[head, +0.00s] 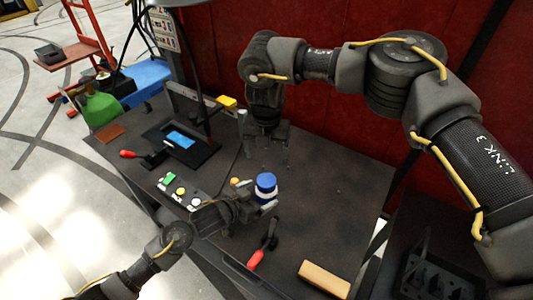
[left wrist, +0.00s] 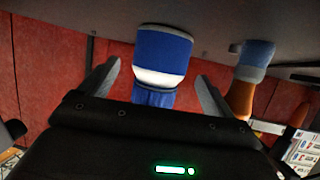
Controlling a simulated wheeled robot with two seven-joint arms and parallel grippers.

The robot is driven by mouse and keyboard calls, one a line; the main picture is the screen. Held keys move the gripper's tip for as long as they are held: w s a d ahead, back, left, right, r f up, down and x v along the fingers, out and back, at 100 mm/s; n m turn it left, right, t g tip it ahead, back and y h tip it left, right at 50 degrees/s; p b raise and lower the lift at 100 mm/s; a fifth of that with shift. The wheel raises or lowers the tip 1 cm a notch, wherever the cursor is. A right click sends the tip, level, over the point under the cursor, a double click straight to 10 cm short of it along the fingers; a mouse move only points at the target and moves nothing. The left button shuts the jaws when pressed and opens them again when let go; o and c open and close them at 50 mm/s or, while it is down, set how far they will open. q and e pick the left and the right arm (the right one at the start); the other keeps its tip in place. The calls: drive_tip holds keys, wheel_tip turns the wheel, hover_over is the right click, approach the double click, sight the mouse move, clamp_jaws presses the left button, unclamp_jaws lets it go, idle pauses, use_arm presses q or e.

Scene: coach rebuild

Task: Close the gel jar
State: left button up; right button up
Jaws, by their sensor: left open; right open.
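The gel jar (head: 266,188) is a blue, upright jar with a white band and a blue top, standing on the dark bench. In the left wrist view the jar (left wrist: 163,52) shows upside down, with a narrower ribbed blue lid (left wrist: 153,96) beyond the white band. The lid sits at the jar's mouth; I cannot tell how tight it is. My left gripper (head: 262,197) is open, its fingers on either side of the jar; in the wrist view gaps show between the fingers (left wrist: 158,88) and it. My right gripper (head: 267,154) is open and empty, pointing down behind the jar.
An orange item with a grey-blue end (left wrist: 252,62) is beside the jar in the wrist view. A red-handled tool (head: 262,247) and a tan block (head: 324,279) lie in front. The bench's right side is clear.

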use_arm(q)
drive_tip(key=b+v, duration=0.1)
drive_tip(key=v, duration=0.8)
drive_tip(key=shift+s+a, duration=0.1)
drive_tip(key=shift+s, duration=0.05)
drive_tip(key=shift+r, duration=0.1)
